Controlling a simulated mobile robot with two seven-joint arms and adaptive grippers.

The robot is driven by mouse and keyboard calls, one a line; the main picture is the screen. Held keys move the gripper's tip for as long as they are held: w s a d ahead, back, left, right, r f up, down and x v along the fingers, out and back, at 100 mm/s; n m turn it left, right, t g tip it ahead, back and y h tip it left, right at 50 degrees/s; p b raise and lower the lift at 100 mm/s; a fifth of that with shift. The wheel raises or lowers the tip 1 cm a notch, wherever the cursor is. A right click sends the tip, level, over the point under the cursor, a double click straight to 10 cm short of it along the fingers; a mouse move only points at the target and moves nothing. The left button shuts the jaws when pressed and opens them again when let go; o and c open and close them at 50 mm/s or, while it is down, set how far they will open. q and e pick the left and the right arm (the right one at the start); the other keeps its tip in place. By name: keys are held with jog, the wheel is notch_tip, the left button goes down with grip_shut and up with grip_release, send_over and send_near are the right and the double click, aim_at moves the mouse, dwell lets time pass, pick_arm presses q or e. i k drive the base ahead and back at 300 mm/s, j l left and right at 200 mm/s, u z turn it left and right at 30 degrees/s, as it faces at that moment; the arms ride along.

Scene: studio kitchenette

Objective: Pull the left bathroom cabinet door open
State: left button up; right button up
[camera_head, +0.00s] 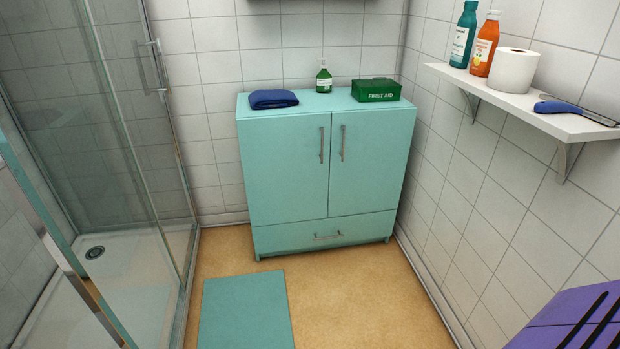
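A teal bathroom cabinet (325,240) stands against the back wall. Its left door (280,165) is shut and has a vertical metal bar handle (322,145) near its right edge. Its right door (372,160) is also shut, with a matching handle (343,143) near its left edge. Neither of my grippers shows in the head view.
A folded blue towel (273,99), a green soap bottle (324,77) and a first aid box (376,90) are on the cabinet top. A glass shower enclosure (140,130) is at left, a wall shelf (530,105) at right. A teal mat (245,312) lies on the open floor.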

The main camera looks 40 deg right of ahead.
aim_at(285, 159)
jog(key=l+z, duration=0.1)
jog(key=z, duration=0.3)
jog(key=l+z, duration=0.15)
jog(key=z, duration=0.25)
